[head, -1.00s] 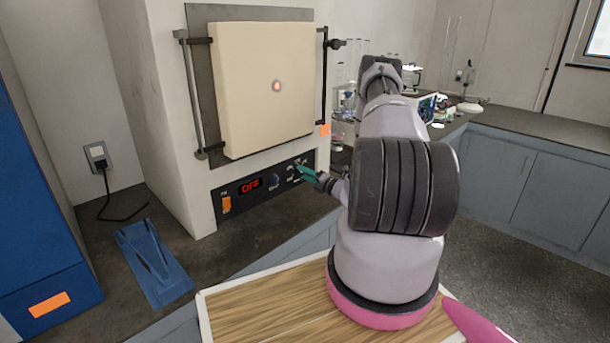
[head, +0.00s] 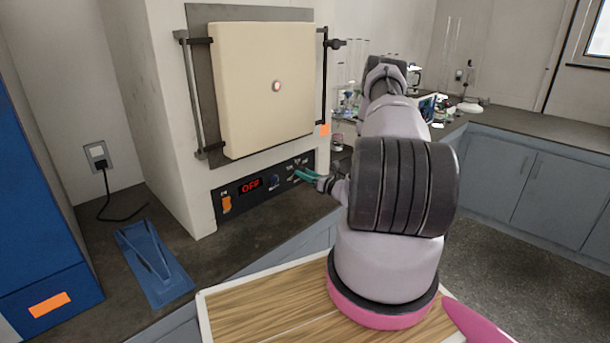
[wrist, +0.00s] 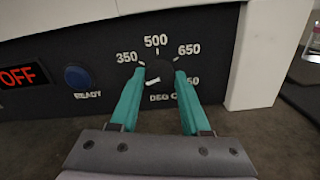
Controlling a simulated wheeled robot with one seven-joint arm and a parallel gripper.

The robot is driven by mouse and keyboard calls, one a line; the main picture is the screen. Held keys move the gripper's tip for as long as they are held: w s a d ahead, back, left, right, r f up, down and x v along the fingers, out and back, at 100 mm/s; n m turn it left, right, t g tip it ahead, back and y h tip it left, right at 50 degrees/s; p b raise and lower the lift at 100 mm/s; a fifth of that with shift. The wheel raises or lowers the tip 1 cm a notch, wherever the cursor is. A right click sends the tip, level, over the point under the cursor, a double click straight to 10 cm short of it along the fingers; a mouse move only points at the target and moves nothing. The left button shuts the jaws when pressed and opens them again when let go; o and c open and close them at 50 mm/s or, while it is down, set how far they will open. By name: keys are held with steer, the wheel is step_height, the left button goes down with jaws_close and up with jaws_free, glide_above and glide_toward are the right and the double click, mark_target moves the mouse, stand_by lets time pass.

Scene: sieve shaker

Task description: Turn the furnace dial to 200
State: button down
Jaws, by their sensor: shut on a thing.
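The furnace dial (wrist: 159,74) is a dark round knob with a white pointer mark, in the wrist view. The labels 350, 500 and 650 stand above it, and a label ending in 50 is partly covered by the right finger. No 200 label shows; the area left of the dial is behind the left finger. The white mark lies nearly level, tilted slightly, toward the lower left of the knob. My gripper (wrist: 160,76) has its green fingers on both sides of the dial, shut on it. In the head view my gripper (head: 307,176) is at the panel's right end.
The furnace (head: 262,85) has its cream door shut. Its panel carries a red OFF display (head: 250,186), an orange switch (head: 226,204) and a blue READY button (wrist: 77,76). A blue holder (head: 154,264) lies on the counter at left. Glassware stands behind my arm.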

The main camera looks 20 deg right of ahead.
steer(key=shift+f+n, duration=0.1)
steer(key=shift+n, duration=1)
steer(key=shift+s, duration=0.1)
steer(key=shift+c, duration=1.9)
jaws_free()
steer(key=v, duration=1)
steer(key=shift+s+d, duration=0.2)
steer(key=shift+s, duration=0.15)
